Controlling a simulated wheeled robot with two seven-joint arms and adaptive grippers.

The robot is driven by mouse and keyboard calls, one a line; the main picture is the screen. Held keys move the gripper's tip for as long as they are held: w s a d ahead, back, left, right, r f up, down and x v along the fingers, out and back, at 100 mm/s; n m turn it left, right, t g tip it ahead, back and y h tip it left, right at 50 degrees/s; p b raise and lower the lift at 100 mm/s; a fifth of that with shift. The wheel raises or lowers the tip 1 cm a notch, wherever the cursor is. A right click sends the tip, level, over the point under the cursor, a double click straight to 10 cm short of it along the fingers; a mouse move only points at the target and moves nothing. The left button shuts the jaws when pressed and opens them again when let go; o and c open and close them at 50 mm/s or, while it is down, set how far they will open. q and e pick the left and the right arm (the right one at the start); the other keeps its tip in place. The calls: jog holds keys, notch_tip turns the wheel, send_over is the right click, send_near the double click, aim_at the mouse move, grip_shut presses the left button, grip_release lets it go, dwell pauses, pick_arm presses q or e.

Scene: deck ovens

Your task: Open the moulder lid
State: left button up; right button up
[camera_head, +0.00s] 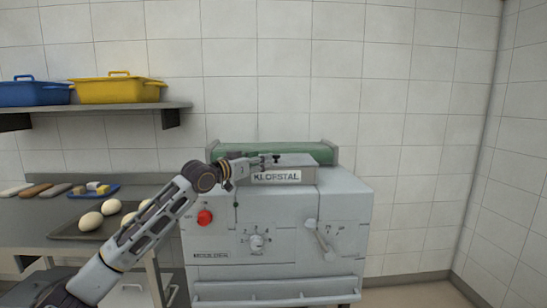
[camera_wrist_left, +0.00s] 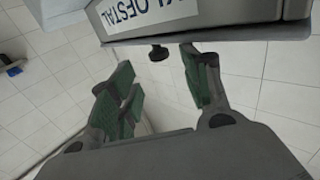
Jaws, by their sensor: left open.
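The grey moulder (camera_head: 275,235) stands against the tiled wall. Its lid (camera_head: 303,173), a grey cover with a lettered label on its front, lies level on top, with a green part behind it. My left gripper (camera_head: 268,160) is at the lid's upper left side, near a small black knob (camera_head: 277,157). In the left wrist view my left gripper (camera_wrist_left: 155,78) is open with nothing between its green pads. The black knob (camera_wrist_left: 158,53) there sits just ahead of the fingertips, between their lines, by the lid's edge (camera_wrist_left: 225,38). Contact cannot be told. My right gripper is out of view.
A red button (camera_head: 205,217), a dial (camera_head: 257,242) and a lever (camera_head: 320,240) stick out from the moulder's front. A counter with a dough tray (camera_head: 75,233) is at left, below a shelf with blue (camera_head: 35,94) and yellow (camera_head: 118,91) bins. The right side is clear.

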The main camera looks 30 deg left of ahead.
aim_at(274, 155)
pick_arm(q)
jog(key=w, duration=0.2)
jog(key=w+d, duration=0.1)
jog(key=w, duration=0.2)
jog(key=shift+p, duration=0.3)
jog(key=shift+w+d, duration=0.25)
jog(key=shift+w, duration=0.75)
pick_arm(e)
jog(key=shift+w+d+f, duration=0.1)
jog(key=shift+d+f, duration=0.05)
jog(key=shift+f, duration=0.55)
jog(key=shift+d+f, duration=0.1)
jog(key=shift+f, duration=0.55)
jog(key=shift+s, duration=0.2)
pick_arm(q)
jog(key=c, duration=0.8)
grip_shut()
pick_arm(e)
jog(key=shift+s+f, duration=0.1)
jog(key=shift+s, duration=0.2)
